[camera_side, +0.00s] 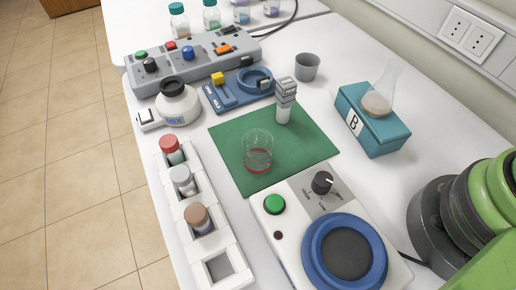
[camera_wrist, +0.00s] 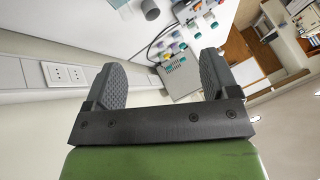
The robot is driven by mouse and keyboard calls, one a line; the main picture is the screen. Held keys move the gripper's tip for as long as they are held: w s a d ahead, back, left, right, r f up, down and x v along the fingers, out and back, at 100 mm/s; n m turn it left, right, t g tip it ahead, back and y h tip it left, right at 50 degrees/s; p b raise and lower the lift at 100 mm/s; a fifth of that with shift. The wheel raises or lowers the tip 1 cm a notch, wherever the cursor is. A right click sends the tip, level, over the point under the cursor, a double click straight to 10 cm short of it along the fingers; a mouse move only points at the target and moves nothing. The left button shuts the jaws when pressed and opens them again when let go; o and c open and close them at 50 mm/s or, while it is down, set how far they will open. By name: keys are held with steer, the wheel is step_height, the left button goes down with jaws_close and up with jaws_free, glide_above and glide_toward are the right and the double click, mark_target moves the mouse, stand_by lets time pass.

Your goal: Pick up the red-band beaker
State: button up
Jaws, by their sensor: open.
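The red-band beaker (camera_side: 257,154) is a clear glass beaker with a red band near its bottom. It stands upright on the green mat (camera_side: 226,139) in the side view. My gripper (camera_wrist: 164,72) shows in the wrist view with its two dark, ridged fingers spread apart and nothing between them. The gripper is outside the side view, where only my green arm shows at the right edge. The beaker cannot be made out in the wrist view.
A grey-white upright device (camera_side: 285,101) stands on the mat behind the beaker. A white rack (camera_side: 236,250) with capped vials is to the left, a stirrer with a blue plate (camera_side: 316,253) in front. A teal block (camera_side: 384,137) holding a flask is to the right.

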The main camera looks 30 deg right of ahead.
steer(key=n+g+h, duration=0.2)
steer(key=n+g, duration=0.2)
steer(key=g, duration=0.3)
glide_above(258, 149)
steer(key=s, duration=0.2)
step_height(258, 149, down, 16)
steer(key=f, duration=0.2)
steer(key=a+f, duration=0.1)
steer(key=f, duration=0.4)
steer(key=shift+s+a+f, duration=0.1)
steer(key=shift+a+f, duration=0.05)
steer(key=shift+f, duration=0.05)
step_height(258, 149, down, 6)
steer(key=shift+r, duration=0.2)
steer(key=shift+c, duration=0.4)
steer(key=c, duration=0.9)
